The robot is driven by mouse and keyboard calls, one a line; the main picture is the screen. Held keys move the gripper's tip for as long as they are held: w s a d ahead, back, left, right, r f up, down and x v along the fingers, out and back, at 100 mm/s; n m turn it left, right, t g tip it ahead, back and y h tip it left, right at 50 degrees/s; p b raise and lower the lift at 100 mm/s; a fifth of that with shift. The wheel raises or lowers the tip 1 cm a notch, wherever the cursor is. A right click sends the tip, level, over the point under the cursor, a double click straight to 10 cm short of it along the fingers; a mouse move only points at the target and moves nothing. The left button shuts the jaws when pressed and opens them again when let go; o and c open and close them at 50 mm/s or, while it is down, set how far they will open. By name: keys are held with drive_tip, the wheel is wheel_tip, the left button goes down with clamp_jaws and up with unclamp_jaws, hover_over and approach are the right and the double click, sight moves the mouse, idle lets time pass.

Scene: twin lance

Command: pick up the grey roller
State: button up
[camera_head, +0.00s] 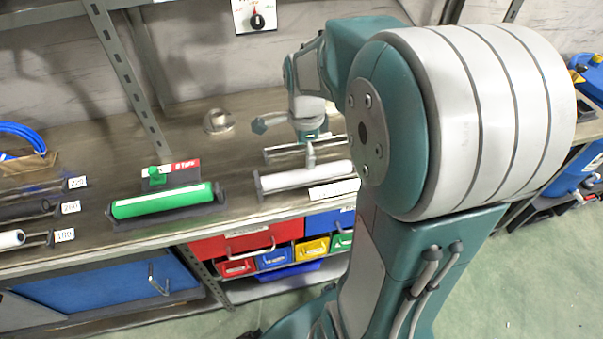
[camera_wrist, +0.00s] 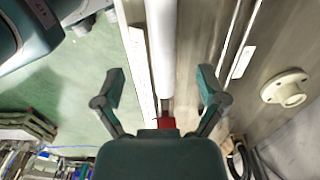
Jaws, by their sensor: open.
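The grey roller (camera_head: 305,176) is a pale, nearly white cylinder lying in a holder near the front edge of the workbench, in the head view. In the wrist view the roller (camera_wrist: 162,45) runs lengthwise up the picture, its line passing between my two fingers. My gripper (camera_head: 286,140) is open and empty, pointing down above and slightly behind the roller. In the wrist view the fingers of my gripper (camera_wrist: 161,88) are spread on either side of the roller's line. I cannot tell the exact height gap. My arm hides the roller's right end in the head view.
A round metal flange (camera_head: 218,121) stands farther back. Red drawers (camera_head: 235,243) sit below the bench edge.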

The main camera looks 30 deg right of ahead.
sight(306, 174)
drive_tip(key=f, duration=0.3)
drive_tip(key=shift+d+f, duration=0.1)
drive_tip(key=shift+d, duration=0.2)
wheel_tip(306, 174, down, 5)
drive_tip(key=shift+w+a+f, duration=0.1)
drive_tip(key=shift+w+a, duration=0.05)
drive_tip(key=shift+c, duration=0.4)
clamp_jaws()
